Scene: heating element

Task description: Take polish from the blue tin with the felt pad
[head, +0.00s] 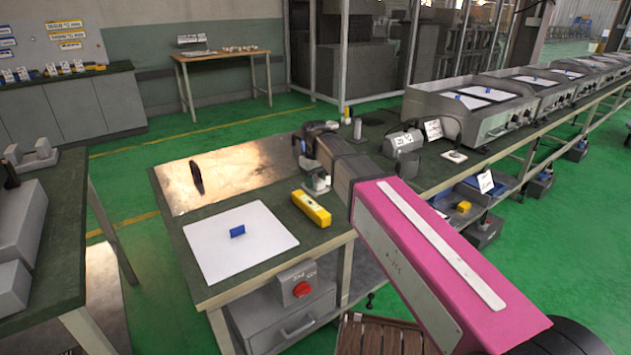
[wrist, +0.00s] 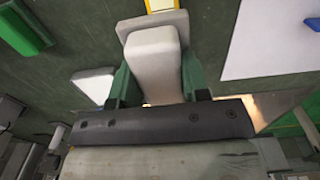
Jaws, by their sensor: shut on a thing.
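My gripper (wrist: 156,78) has green fingers shut on a pale block with a flat grey plate at its far end, which I take to be the felt pad (wrist: 154,58). In the head view my gripper (head: 318,180) is low over the green bench, right of the brass-coloured sheet; the pad is small there and partly hidden by my arm. No blue tin is clearly recognisable. A pale-topped thing with a blue edge (wrist: 93,86) lies left of the pad in the wrist view; I cannot tell whether it is the tin. Whether the pad touches the bench is unclear.
A yellow block (head: 312,208) lies just in front of my gripper. A white sheet (head: 265,252) bears a small blue piece (head: 237,231). A green block (wrist: 22,25) lies at the wrist view's upper left.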

